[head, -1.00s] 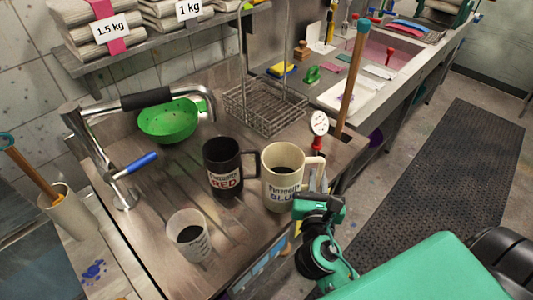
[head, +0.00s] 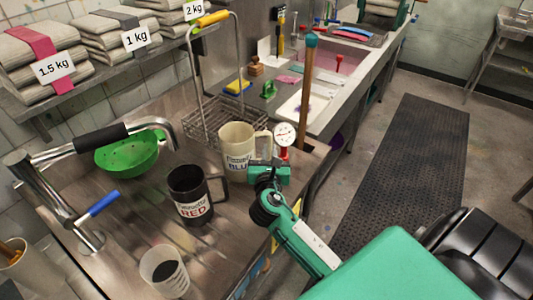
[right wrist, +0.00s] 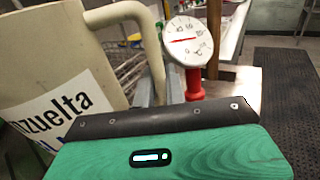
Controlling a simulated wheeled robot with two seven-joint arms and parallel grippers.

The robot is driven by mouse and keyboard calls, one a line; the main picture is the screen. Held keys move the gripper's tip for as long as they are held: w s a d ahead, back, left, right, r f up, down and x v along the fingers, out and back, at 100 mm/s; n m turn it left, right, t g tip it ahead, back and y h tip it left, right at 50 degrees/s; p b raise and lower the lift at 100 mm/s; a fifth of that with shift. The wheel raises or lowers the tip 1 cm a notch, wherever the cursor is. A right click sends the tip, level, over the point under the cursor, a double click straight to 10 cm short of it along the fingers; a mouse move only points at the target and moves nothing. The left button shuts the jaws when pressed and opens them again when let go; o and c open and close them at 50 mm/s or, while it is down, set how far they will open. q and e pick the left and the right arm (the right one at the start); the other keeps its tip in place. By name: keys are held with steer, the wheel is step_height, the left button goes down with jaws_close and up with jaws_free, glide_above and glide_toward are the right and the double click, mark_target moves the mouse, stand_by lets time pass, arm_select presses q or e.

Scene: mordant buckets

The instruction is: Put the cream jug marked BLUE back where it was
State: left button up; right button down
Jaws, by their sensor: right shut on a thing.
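The cream jug marked BLUE (head: 236,142) is upright in front of the wire basket, on its right side. It fills the left of the right wrist view (right wrist: 45,60), its handle toward me. My right gripper (head: 262,160) is shut on its handle; the fingers are mostly hidden. I cannot tell whether the jug's base touches the steel surface. The black jug marked RED (head: 188,188) stands in front of it, to the left, apart from it. My left gripper is not in view.
A dial thermometer with a red stem (head: 285,135) is right beside the gripper. The wire basket (head: 212,122), a green colander (head: 125,155), a tap (head: 40,185) and a beaker of dark liquid (head: 163,272) surround the draining board. A wooden pole (head: 307,100) rises behind.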

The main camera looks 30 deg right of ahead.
steer(key=shift+w+d, duration=0.2)
steer(key=shift+w, duration=0.4)
steer(key=shift+w+d, duration=0.15)
steer(key=shift+w, duration=0.45)
steer(key=shift+f, duration=1.7)
steer(key=shift+f, duration=0.15)
steer(key=c, duration=1.5)
jaws_free()
steer(key=shift+o, duration=0.2)
